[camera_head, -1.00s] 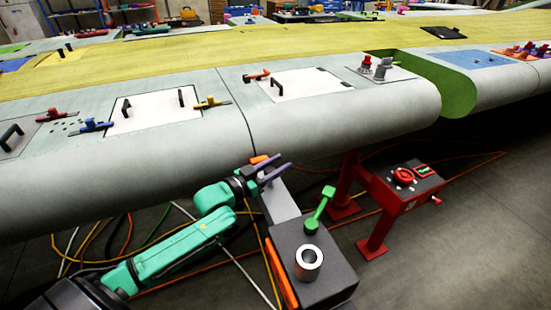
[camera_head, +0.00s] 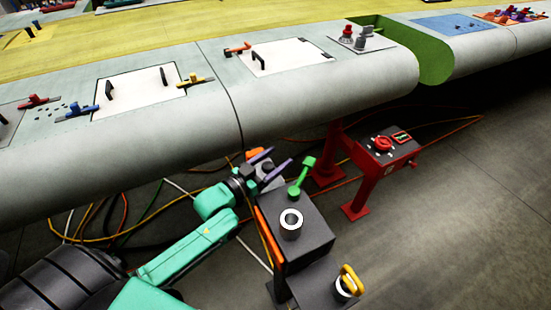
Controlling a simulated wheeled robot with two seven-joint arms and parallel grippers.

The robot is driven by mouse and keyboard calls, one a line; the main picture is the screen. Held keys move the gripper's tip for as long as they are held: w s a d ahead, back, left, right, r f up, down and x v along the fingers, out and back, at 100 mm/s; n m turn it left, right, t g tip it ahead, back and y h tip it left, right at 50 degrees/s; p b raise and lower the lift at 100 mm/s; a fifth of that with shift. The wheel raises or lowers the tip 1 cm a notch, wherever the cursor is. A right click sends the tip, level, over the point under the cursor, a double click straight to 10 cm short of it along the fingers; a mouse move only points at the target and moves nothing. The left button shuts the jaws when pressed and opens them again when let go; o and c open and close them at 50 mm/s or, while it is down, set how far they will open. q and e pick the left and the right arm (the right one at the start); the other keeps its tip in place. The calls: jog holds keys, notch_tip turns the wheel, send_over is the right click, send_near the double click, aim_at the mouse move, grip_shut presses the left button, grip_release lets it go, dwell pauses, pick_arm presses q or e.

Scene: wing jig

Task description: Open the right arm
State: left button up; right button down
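My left gripper (camera_head: 279,157) is at the end of the teal arm that comes in from the lower left. Its two purple fingers are apart, with nothing seen between them. It is in front of the wing's rounded front edge, just left of a green lever (camera_head: 302,177). I cannot tell whether it touches anything. My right arm and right gripper are not in view.
A dark box with a metal ring (camera_head: 291,222) stands close to the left gripper. A yellow handle (camera_head: 349,281) is lower right. The grey wing (camera_head: 150,150) spans the view. A red stand (camera_head: 365,165) is beyond. Floor at right is clear.

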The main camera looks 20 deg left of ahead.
pick_arm(q)
jog(key=shift+s, duration=0.15)
jog(key=shift+s+a+f, duration=0.1)
jog(key=shift+s+a, duration=0.05)
jog(key=shift+s, duration=0.15)
jog(key=b+v, duration=0.2)
jog(key=v, duration=1.1)
jog(key=shift+s, duration=0.35)
jog(key=shift+a, duration=0.1)
